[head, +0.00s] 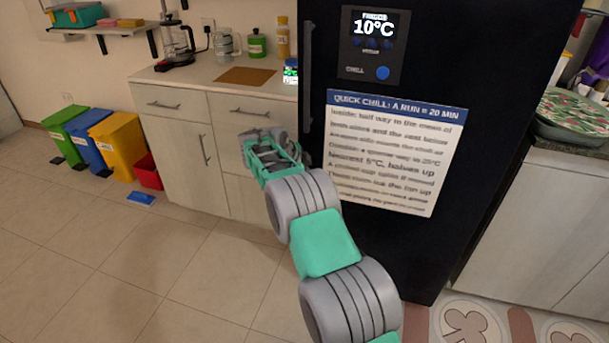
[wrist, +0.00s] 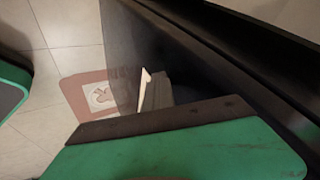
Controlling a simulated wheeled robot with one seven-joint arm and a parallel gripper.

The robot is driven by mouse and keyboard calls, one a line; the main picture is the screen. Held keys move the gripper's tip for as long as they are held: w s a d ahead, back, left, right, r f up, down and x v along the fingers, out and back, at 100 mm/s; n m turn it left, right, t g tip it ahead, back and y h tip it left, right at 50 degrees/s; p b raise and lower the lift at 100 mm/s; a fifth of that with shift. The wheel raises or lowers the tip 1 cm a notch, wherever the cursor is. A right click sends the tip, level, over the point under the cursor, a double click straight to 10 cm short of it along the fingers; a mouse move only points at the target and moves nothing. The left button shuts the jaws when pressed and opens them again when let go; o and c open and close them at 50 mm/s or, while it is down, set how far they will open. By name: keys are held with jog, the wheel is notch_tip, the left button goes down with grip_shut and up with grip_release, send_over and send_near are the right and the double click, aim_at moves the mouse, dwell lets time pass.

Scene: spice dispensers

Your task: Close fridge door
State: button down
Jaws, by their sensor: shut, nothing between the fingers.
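The black fridge door (head: 480,75) fills the right middle of the head view, with a 10°C display (head: 375,28) and a white notice (head: 395,150). A dark upright handle (head: 307,75) runs along its left edge. I cannot tell for sure whether the door is flush or ajar. My gripper (head: 268,145) is shut and empty, low beside the door's left edge and below the handle. In the wrist view, a dark panel (wrist: 150,50) stands close beyond my green gripper parts. Any contact with it cannot be made out.
A counter with drawers (head: 170,100) stands left of the fridge, with jars on top. Coloured bins (head: 115,140) and a small red bin (head: 149,172) stand farther left. Another counter (head: 545,200) is at the right. A patterned mat (head: 475,325) lies in front.

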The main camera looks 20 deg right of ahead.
jog(key=s+a+f+v, duration=0.1)
jog(key=a+f+v, duration=0.1)
jog(key=v, duration=1)
jog(key=s+a+r+n+y+p, duration=0.1)
jog(key=s+r+n+p, duration=0.45)
jog(key=r, duration=0.25)
jog(key=s+r+n+y+p, duration=0.2)
jog(key=s+r+n+p, duration=0.2)
jog(key=s+r, duration=0.3)
jog(key=s+a+r+n+y+p, duration=0.1)
jog(key=s+a+n+p, duration=0.1)
jog(key=s+n, duration=0.2)
jog(key=s+a+r+n+y+p, duration=0.1)
jog(key=s+a+n+p, duration=0.2)
jog(key=s, duration=0.7)
jog(key=s+a+n+y+p, duration=0.1)
jog(key=s+a+n+p, duration=0.1)
jog(key=s+n, duration=0.3)
jog(key=s+p, duration=0.1)
jog(key=s, duration=0.2)
jog(key=shift+a+r+y, duration=0.3)
jog(key=shift+a+r, duration=0.05)
jog(key=shift+r, duration=0.05)
